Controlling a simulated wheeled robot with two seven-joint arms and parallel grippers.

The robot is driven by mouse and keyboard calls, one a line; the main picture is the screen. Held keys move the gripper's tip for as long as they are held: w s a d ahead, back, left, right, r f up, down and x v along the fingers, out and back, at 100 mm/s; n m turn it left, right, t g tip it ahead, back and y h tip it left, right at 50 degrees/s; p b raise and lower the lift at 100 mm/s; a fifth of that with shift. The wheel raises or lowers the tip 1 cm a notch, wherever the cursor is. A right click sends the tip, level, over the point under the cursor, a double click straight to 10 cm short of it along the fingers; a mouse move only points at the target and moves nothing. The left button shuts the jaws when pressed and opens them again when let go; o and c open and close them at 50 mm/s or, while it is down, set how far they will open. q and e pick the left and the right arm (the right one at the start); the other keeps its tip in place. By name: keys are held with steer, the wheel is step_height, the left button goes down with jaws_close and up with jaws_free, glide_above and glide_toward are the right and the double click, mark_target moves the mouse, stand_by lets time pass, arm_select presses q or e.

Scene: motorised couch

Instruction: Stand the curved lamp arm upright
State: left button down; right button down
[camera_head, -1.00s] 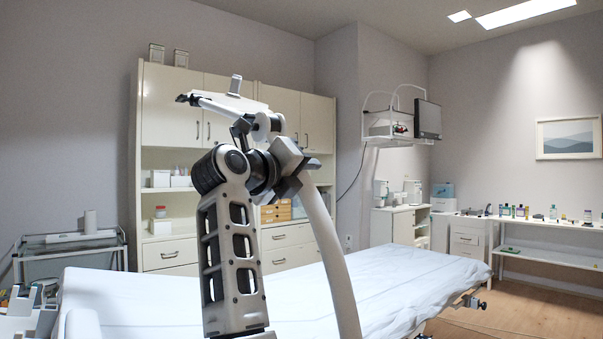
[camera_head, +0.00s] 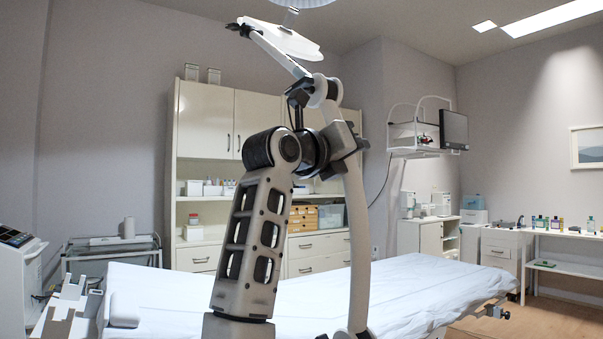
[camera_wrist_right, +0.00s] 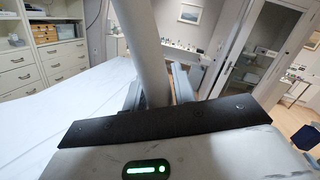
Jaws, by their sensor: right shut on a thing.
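The curved lamp arm (camera_head: 356,215) is a long pale tube standing in the middle of the head view. It is close to upright, with a slight bend near the top. A jointed upper section (camera_head: 280,55) slopes up and left from its top, with a white plate beside it. My right gripper (camera_head: 345,138) is shut around the tube near its upper end. In the right wrist view the tube (camera_wrist_right: 145,45) passes between the two fingers (camera_wrist_right: 157,88). The tube's foot is cut off by the frame. My left gripper is not in view.
A couch with a white sheet (camera_head: 185,292) lies behind the lamp arm. A cabinet (camera_head: 205,120) stands at the back wall. A wall-mounted monitor (camera_head: 454,129) hangs at the right. A trolley (camera_head: 112,250) stands at the left. Floor shows at the lower right.

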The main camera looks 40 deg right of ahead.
steer(key=shift+m+g, duration=0.5)
steer(key=shift+m, duration=0.4)
steer(key=s, duration=0.1)
steer(key=s+b, duration=0.1)
steer(key=s, duration=0.2)
steer(key=shift+s+a+b, duration=0.3)
steer(key=shift+s, duration=0.1)
steer(key=c, duration=1.3)
jaws_free()
steer(key=shift+d, duration=0.1)
steer(key=shift+o, duration=0.7)
steer(key=shift+s+d, duration=0.2)
steer(key=a+f+b, duration=0.1)
steer(key=a+f, duration=0.1)
steer(key=a, duration=1.4)
steer(key=shift+s+a+b, duration=0.15)
steer(key=shift+b, duration=0.2)
steer(key=shift+f, duration=0.1)
